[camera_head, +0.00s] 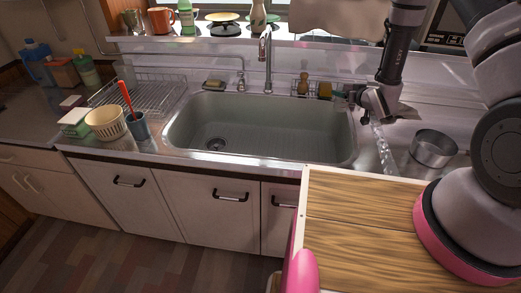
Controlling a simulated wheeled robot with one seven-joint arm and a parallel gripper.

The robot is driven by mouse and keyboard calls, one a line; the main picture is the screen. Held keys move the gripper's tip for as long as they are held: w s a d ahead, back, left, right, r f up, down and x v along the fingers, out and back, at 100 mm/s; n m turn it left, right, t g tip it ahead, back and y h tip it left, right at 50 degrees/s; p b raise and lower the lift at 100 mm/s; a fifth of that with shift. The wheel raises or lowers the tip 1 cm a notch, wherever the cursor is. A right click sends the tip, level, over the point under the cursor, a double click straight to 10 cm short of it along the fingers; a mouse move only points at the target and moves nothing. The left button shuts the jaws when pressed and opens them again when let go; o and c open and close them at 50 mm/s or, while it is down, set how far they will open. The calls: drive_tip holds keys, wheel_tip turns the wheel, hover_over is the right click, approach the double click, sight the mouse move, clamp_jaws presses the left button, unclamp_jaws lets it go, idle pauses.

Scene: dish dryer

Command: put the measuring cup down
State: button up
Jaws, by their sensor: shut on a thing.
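My gripper (366,112) is above the counter just right of the sink, at the end of my arm coming down from the upper right. It is shut on a clear, shiny thing, which I take to be the measuring cup (384,152). The cup shows as a narrow see-through shape below the gripper, over the steel counter right of the basin. Its outline is hard to make out, and I cannot tell whether it touches the counter.
A round metal pan (433,150) stands right of the cup. The sink basin (260,125) is empty, with its faucet (266,60) behind.

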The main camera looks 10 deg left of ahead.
drive_tip(key=s+a+f+n+g+y, duration=0.2)
drive_tip(key=s+a+f+n, duration=0.1)
drive_tip(key=a, duration=0.7)
drive_tip(key=s+a+f+n+g+y, duration=0.2)
drive_tip(key=a+f+n+g+y, duration=0.15)
drive_tip(key=a, duration=0.55)
drive_tip(key=s+a+f+n+g+y, duration=0.2)
drive_tip(key=s+a+f+n, duration=0.1)
drive_tip(key=a, duration=0.7)
drive_tip(key=shift+s+a+f, duration=0.15)
drive_tip(key=shift+a+f, duration=0.05)
drive_tip(key=shift+f, duration=1.6)
drive_tip(key=shift+s+a+f, duration=0.15)
drive_tip(key=shift+f, duration=1.7)
drive_tip(key=shift+s+a+f, duration=0.15)
drive_tip(key=shift+a+f, duration=0.05)
drive_tip(key=shift+f, duration=1.6)
drive_tip(key=shift+f, duration=0.1)
